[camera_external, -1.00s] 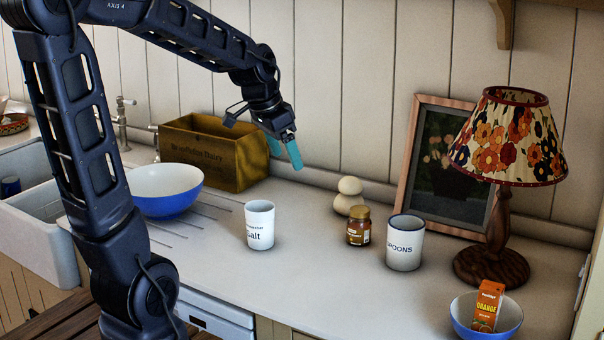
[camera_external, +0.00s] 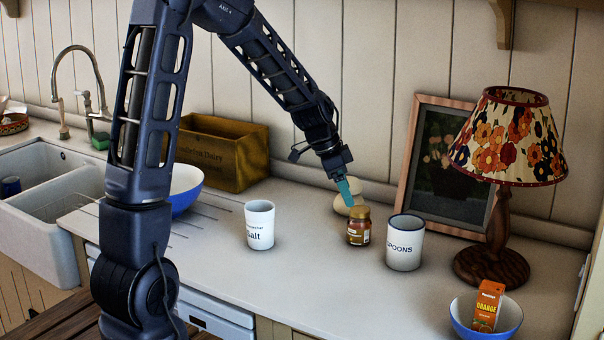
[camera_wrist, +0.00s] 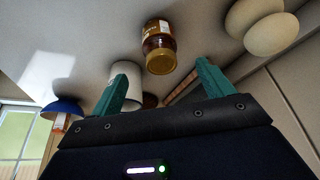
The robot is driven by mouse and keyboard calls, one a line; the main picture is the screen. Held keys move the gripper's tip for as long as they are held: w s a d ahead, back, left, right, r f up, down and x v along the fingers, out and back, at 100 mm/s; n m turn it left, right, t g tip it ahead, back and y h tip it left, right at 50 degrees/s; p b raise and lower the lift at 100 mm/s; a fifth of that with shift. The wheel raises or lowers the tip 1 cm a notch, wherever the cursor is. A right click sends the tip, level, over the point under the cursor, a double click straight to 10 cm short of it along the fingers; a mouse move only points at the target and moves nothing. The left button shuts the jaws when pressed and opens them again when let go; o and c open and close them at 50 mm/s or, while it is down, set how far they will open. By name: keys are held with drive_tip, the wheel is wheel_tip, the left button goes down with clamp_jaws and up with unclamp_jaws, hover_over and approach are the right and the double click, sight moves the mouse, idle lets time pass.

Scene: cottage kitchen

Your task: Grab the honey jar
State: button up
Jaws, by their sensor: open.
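The honey jar (camera_external: 358,227) is a small amber jar with a gold lid, upright on the worktop between the salt mug and the spoons mug. In the wrist view the jar (camera_wrist: 160,47) shows beyond the fingertips, near the top middle. My gripper (camera_external: 347,193) is just above and behind the jar in the external view, its teal fingers pointing down. In the wrist view my gripper (camera_wrist: 163,80) has its two teal fingers spread apart with nothing between them. I cannot tell whether a finger touches the jar's lid.
The spoons mug (camera_external: 405,243) stands close to the jar's right. The salt mug (camera_external: 260,225) stands to its left. A picture frame (camera_external: 446,165) and a lamp (camera_external: 500,210) are farther right. The worktop in front is clear.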

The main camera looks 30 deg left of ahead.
sight(359, 222)
drive_tip(key=shift+x, duration=5.25)
drive_tip(key=c, duration=1.3)
